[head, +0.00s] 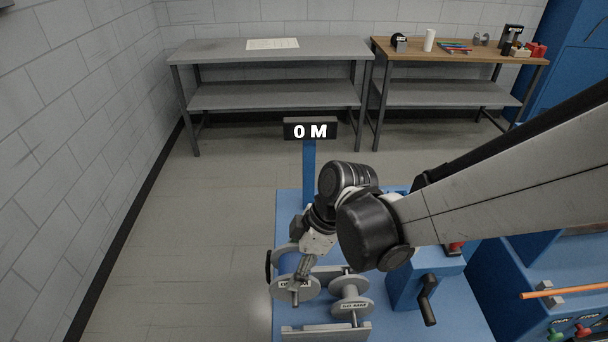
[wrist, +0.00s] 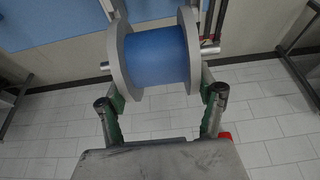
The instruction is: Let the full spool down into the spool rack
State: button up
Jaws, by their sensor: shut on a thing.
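The full spool has grey flanges and a blue winding. In the wrist view, the full spool (wrist: 155,60) lies across the space between the two fingers of my gripper (wrist: 160,88), with a metal shaft end beyond each flange. In the head view, my gripper (head: 304,268) is shut on the full spool (head: 287,262) from above, and the arm partly hides it. A second spool (head: 350,308), grey with a bare core, sits just right of it. A grey rack plate (head: 327,334) shows at the bottom edge. I cannot tell whether the full spool touches the rack.
A blue post carries a display (head: 310,130) reading 0 M. A blue crank housing (head: 412,287) with a black handle stands to the right of the spools. A grey bench (head: 225,50) and a wooden bench (head: 450,58) stand behind. The floor at left is clear.

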jog(key=shift+f+b, duration=2.15)
jog(key=shift+f, duration=0.35)
notch_tip(320, 180, down, 8)
jog(key=b, duration=0.8)
dwell(3.4)
jog(key=o, duration=1.6)
